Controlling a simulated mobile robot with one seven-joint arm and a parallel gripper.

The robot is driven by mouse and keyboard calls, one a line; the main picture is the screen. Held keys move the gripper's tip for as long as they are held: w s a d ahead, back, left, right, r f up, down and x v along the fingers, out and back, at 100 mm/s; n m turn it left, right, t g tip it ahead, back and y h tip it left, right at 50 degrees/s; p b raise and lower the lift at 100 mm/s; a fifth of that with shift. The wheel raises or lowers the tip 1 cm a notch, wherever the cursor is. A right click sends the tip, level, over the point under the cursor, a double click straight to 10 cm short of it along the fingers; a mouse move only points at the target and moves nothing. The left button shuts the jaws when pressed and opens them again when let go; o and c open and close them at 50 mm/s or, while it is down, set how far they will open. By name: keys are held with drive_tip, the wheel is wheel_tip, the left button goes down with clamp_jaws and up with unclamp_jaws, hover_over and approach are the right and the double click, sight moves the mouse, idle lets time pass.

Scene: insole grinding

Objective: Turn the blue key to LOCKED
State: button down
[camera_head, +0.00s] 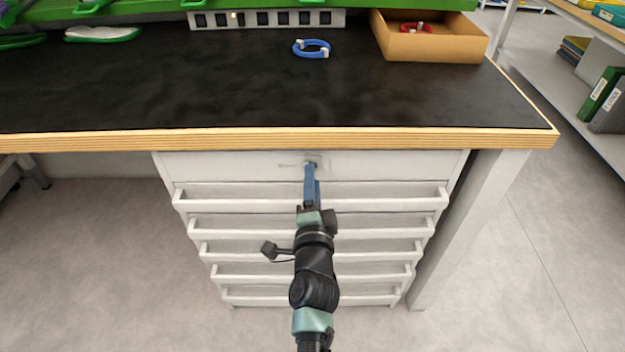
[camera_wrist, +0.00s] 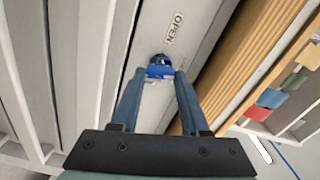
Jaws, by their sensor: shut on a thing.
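The blue key (camera_wrist: 160,71) sits in a dark round lock on the pale top front of the drawer cabinet (camera_head: 225,168). My gripper (camera_wrist: 160,77) is shut on the key, with one blue finger on each side of it. In the head view my gripper (camera_head: 311,170) reaches up to the lock just below the bench edge, and its fingers hide most of the key. A label reading OPEN (camera_wrist: 174,28) shows beside the lock in the wrist view. The LOCKED marking cannot be made out.
The wooden bench edge (camera_head: 250,140) runs just above the lock. Drawer handles (camera_head: 375,205) stick out below it. On the black bench top lie a blue ring-shaped item (camera_head: 312,54) and a cardboard box (camera_head: 455,42) with a red item. The floor on both sides is clear.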

drive_tip(key=shift+f+m, duration=0.1)
drive_tip(key=shift+m, duration=1.5)
drive_tip(key=shift+c, duration=2)
unclamp_jaws()
drive_tip(key=s+p, duration=0.3)
drive_tip(key=s, duration=1)
drive_tip(key=shift+p, duration=0.4)
